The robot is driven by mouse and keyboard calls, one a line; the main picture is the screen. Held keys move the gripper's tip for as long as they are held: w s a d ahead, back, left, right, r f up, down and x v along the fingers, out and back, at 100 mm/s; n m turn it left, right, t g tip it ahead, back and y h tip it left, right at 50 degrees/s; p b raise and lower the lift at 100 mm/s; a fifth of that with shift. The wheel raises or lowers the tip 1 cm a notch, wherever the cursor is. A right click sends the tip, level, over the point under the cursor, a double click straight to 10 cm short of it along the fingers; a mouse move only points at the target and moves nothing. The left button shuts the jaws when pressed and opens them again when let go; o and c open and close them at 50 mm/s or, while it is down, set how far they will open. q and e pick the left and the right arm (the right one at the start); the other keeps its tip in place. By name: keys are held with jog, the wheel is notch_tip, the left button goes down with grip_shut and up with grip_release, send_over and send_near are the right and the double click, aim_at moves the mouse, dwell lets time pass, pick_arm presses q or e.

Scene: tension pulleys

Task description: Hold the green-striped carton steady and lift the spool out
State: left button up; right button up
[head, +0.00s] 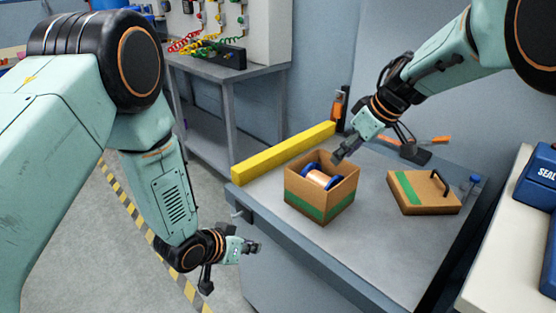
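The green-striped carton (308,204) stands open on the grey workbench (370,228). The spool (319,179), with blue flanges and copper-coloured winding, sits inside it, its top showing above the near walls. My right gripper (338,156) is just above the carton's far right rim, close to the spool; its fingers are too small to tell whether they are apart. My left gripper (256,247) hangs in front of the bench, lower left of the carton and clear of it; its finger opening is also unclear.
The carton's lid (422,192), with a green stripe and black handle, lies to the right on the bench. A yellow bar (284,152) runs along the bench's left edge. An orange-handled tool (411,148) lies at the back. The bench in front of the lid is clear.

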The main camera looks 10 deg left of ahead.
pick_arm(q)
jog(key=w+d+r, duration=0.1)
jog(key=w+r, duration=0.2)
jog(key=w+r+m+t+h, duration=0.1)
jog(key=w+r, duration=0.2)
jog(key=w+d+r+m+h, duration=0.1)
jog(key=w+r, duration=0.2)
jog(key=shift+w+d+r+t, duration=0.15)
jog(key=shift+w+d+t, duration=0.15)
jog(key=shift+t, duration=0.1)
jog(key=m+h, duration=0.1)
jog(key=m, duration=0.1)
send_near(299, 159)
jog(key=f, duration=0.2)
jog(key=shift+t, duration=0.4)
jog(key=shift+d+r+x, duration=0.1)
jog(key=shift+r+x, duration=0.05)
jog(key=shift+x, duration=1.25)
jog(key=shift+d+r+x, duration=0.1)
jog(key=shift+r+x, duration=0.1)
jog(key=shift+x, duration=1.2)
jog(key=shift+r+x, duration=0.15)
jog(key=shift+x, duration=1.25)
jog(key=shift+w, duration=0.15)
grip_shut()
